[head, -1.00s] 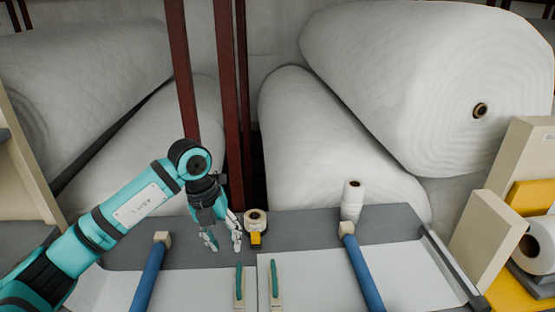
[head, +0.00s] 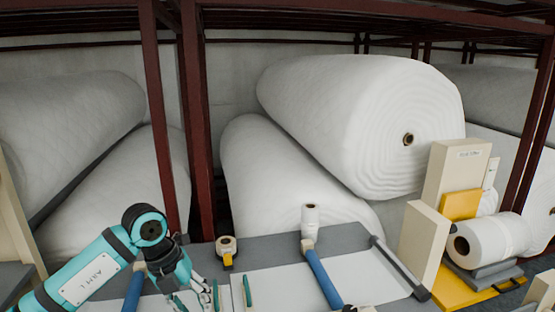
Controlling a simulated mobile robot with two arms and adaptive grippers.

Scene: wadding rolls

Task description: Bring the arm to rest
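My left arm (head: 100,265) is teal and black and comes in from the lower left. Its gripper (head: 188,296) points down over the near left part of the worktable, close to the bottom edge of the view. The two fingers are apart, with nothing seen between them. I cannot tell whether the fingertips touch the table. My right gripper is not in view.
Large wadding rolls (head: 345,120) lie behind red posts. Beige boxes (head: 425,245) stand at the right.

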